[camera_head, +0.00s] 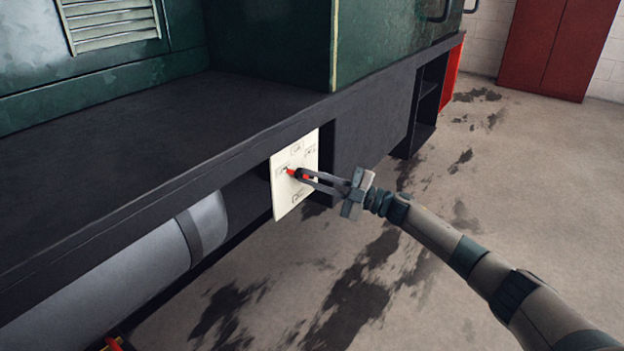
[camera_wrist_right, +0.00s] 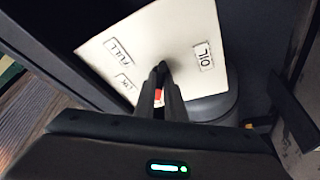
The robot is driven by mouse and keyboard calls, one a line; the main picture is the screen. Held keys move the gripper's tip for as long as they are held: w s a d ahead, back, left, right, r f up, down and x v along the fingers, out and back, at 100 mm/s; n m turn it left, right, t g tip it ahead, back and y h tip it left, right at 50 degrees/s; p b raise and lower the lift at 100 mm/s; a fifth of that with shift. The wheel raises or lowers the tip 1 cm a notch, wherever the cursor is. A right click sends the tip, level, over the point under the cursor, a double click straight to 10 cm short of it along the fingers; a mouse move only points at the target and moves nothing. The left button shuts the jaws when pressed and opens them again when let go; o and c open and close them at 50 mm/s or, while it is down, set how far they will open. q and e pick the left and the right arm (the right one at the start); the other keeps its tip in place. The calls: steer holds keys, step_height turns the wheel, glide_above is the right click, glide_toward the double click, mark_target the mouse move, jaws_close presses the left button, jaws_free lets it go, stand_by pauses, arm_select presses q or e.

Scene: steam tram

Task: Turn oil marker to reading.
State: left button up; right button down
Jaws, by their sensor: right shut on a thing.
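A white plate (camera_head: 284,193) with several small framed labels is fixed to the side of the dark tram frame. In the right wrist view the plate (camera_wrist_right: 180,40) shows the labels "FULL" and "OIL" and another that is partly readable. The oil marker (camera_head: 291,172), with a red tip and a dark hub, sits on the plate and points left in the head view. My right gripper (camera_head: 305,176) is shut on the marker's hub; its fingers also show in the right wrist view (camera_wrist_right: 161,75) and hide most of the marker. My left gripper is not in view.
The dark running board (camera_head: 150,140) juts out above the plate. A grey cylindrical tank (camera_head: 120,265) lies below it at the left. The concrete floor (camera_head: 450,300) with dark stains is open at the right. A red cabinet (camera_head: 560,45) stands at the back.

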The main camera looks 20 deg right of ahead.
steer(key=c, duration=1.8)
jaws_free()
steer(key=shift+d, duration=0.1)
